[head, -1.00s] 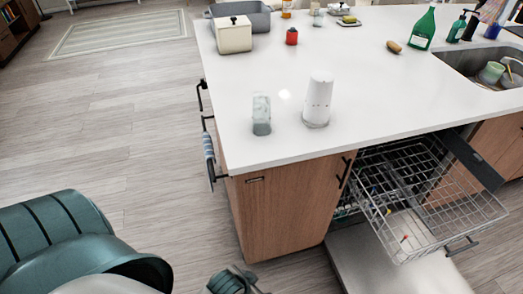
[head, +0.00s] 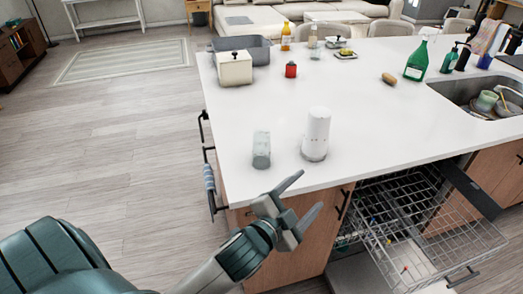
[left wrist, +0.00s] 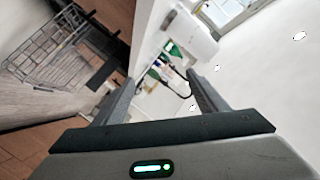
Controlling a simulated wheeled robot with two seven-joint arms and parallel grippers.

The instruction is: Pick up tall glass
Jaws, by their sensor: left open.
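The tall glass (head: 261,150) is clear and stands upright on the white counter near its front left corner. A white cylinder (head: 316,134) stands just right of it. My left gripper (head: 302,198) is open and empty in the head view, in front of the counter's front edge. It is below and slightly right of the glass in the picture, apart from it. In the left wrist view the open fingers (left wrist: 160,95) show with nothing between them close by; I cannot make out the glass there. My right gripper is not in view.
The white counter (head: 365,110) has a clear middle. A pulled-out dishwasher rack (head: 430,235) is at the front right, and a towel (head: 209,178) hangs on the left side. A red jar (head: 290,69), a white canister (head: 235,68) and a green bottle (head: 417,61) stand farther back.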

